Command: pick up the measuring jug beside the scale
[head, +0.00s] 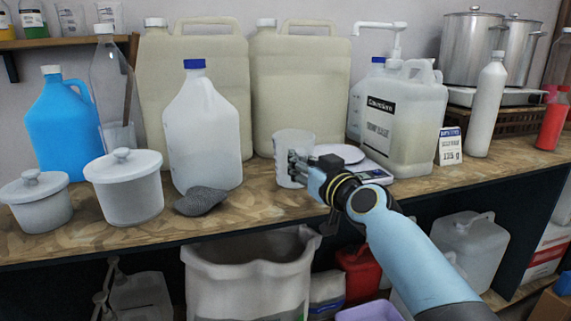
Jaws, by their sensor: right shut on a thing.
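The measuring jug (290,146) is a whitish, translucent cup on the wooden counter, just left of the scale. The scale (376,171) has a pale round pan (338,153) and a small display at its front right. My right gripper (297,168) is shut on the jug's right side, and its fingers hide part of the jug and the scale's front left. I cannot tell whether the jug's base still touches the counter. My left gripper is not in view.
A blue-capped white jug (203,130) and a grey stone (201,201) stand left of the measuring jug. Large canisters (300,85) stand behind it. A labelled container (403,125) and a price card (449,146) are on the right. A bin (249,275) sits below the counter edge.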

